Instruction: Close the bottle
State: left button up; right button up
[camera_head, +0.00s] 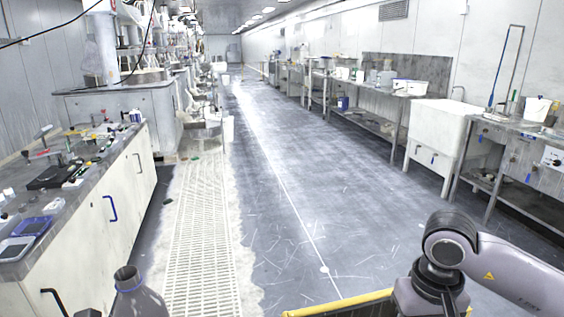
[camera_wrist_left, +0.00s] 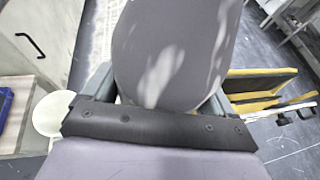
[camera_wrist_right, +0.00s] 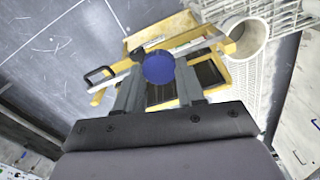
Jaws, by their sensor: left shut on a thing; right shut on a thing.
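In the head view my right arm is at the bottom right, well apart from the bottle; the cap is hidden there.
A yellow-edged frame (camera_head: 340,304) lies low between the bottle and my right arm. A counter (camera_head: 85,215) with tools and trays runs along the left. Benches and a white sink cabinet (camera_head: 440,135) line the right wall. The middle floor is clear.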

dwell(0.6)
pick_arm(q)
jog(key=s+d+r+m+g+h, duration=0.1)
jog(key=d+m+h, duration=0.7)
jog(key=d, duration=0.8)
jog(key=shift+s+g+h, duration=0.4)
jog(key=shift+s+g, duration=0.15)
jog(key=shift+g, duration=0.55)
jog(key=shift+a, duration=0.1)
pick_arm(e)
jog(key=w+a+r, duration=0.3)
jog(key=a+r, duration=0.9)
jog(key=a, duration=0.3)
jog(key=s+a+r, duration=0.4)
jog(key=a+r, duration=0.7)
jog(key=a, duration=0.1)
jog(key=shift+s+r+m, duration=0.2)
jog(key=shift+s+m, duration=0.1)
jog(key=shift+m, duration=0.1)
jog(key=shift+f, duration=0.1)
jog(key=shift+f, duration=1.95)
